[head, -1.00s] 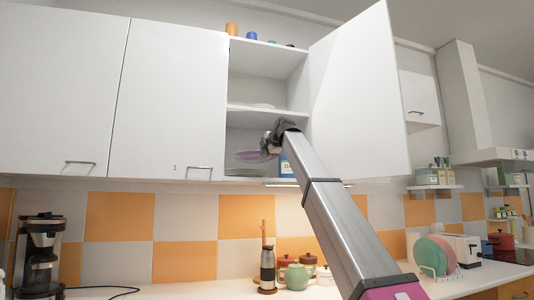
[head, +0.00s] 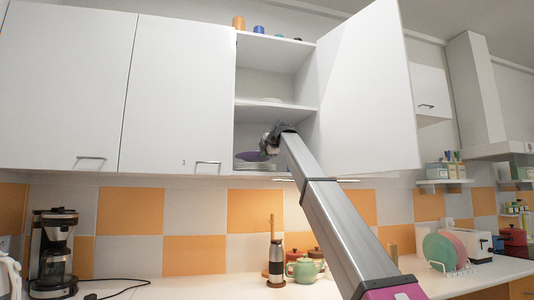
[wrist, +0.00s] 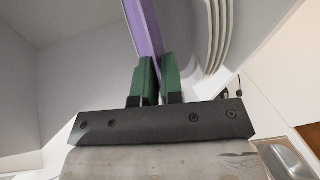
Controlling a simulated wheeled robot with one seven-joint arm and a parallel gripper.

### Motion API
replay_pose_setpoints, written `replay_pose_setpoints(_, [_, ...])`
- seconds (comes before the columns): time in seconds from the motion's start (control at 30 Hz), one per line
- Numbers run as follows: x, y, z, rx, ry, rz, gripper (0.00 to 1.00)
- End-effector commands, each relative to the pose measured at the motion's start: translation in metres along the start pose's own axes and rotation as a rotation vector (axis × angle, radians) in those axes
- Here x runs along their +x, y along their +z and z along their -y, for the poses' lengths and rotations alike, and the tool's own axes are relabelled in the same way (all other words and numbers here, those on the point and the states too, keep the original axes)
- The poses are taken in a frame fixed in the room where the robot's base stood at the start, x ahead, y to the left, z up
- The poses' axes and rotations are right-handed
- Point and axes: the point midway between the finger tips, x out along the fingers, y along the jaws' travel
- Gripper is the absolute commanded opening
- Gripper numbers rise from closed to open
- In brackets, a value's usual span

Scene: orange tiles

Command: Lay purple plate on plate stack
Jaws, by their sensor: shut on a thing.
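The purple plate (head: 247,157) is in the open wall cupboard, on its lowest shelf level. My gripper (head: 268,150) is shut on its rim; the wrist view shows the green fingers (wrist: 158,80) pinching the purple plate (wrist: 146,28). The plate stack (head: 251,166), several white plates, sits on the cupboard floor just below the purple plate. In the wrist view the plate stack (wrist: 213,35) lies beside the purple plate with a gap between them. My gripper and arm hide the right part of both in the head view.
The open cupboard door (head: 365,90) stands to the right of my arm. A closed door (head: 180,90) borders the opening on the left. A teapot (head: 305,270) and a grinder (head: 276,263) stand on the counter below.

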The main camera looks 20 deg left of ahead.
Motion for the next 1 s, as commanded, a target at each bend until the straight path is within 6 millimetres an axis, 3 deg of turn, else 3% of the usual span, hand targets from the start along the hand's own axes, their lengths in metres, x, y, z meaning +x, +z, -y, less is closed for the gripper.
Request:
replay_pose_setpoints(0.2, [0.019,0.000,-0.006,0.000,0.001,0.000,0.00])
replay_pose_setpoints(0.5, [0.025,-0.002,0.015,0.000,0.002,0.000,0.00])
replay_pose_setpoints(0.97, [0.027,-0.002,0.019,0.000,0.002,0.000,0.00])
replay_pose_setpoints(1.0, [0.027,-0.002,0.019,0.000,0.002,0.000,0.14])
